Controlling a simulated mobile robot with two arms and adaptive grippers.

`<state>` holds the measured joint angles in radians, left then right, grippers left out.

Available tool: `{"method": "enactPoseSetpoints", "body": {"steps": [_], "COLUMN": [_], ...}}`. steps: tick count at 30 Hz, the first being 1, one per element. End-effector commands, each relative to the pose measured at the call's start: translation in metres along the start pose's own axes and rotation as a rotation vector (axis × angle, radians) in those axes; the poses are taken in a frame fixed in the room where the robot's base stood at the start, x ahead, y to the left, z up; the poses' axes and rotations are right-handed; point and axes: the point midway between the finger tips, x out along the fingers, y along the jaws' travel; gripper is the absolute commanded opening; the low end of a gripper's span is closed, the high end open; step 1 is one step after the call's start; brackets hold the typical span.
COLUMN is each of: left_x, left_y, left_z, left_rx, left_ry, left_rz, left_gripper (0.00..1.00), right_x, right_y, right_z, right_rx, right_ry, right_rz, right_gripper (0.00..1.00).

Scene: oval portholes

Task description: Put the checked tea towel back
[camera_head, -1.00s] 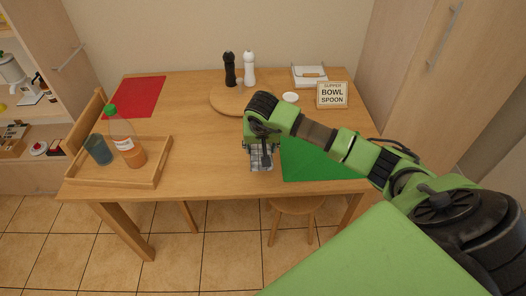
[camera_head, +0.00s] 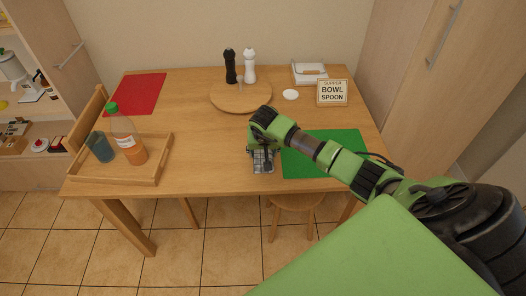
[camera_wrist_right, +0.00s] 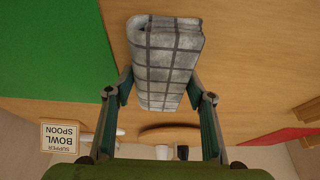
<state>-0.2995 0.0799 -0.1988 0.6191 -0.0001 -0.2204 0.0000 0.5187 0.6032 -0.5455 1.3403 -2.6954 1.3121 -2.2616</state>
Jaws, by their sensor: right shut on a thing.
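The checked tea towel (camera_head: 263,163) is a folded grey and white bundle with dark lines. My right gripper (camera_head: 262,150) is shut on it near the table's front edge, just left of the green mat. In the right wrist view the towel (camera_wrist_right: 166,62) sits between the two fingers of the gripper (camera_wrist_right: 162,88). The wooden table top shows behind it. I cannot tell whether the towel touches the table. My left gripper is not in view.
On the table (camera_head: 205,150) are a tray (camera_head: 150,178) with a bottle (camera_head: 132,150) and a blue cup (camera_head: 99,147), a red mat (camera_head: 137,92), a round board (camera_head: 235,102) with two mills, a green mat (camera_head: 325,165) and a sign (camera_head: 332,93). A stool (camera_head: 293,203) is below.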

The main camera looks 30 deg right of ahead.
Motion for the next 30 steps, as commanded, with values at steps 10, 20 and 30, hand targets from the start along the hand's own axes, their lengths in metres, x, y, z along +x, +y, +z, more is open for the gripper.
{"method": "enactPoseSetpoints", "body": {"steps": [10, 20, 30], "left_x": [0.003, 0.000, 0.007], "left_y": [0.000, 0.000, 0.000], "left_z": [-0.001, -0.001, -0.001], "left_rx": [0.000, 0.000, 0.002], "left_ry": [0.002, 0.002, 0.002], "left_rz": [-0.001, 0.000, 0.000], "left_gripper": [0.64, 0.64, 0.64], "right_x": [0.002, -0.007, -0.067], "right_y": [0.000, 0.000, 0.001], "right_z": [0.001, -0.002, -0.002], "right_rx": [0.000, 0.000, -0.002], "right_ry": [0.000, 0.002, 0.005], "right_rz": [0.000, 0.000, -0.001], "right_gripper": [0.66, 0.66, 0.66]}}
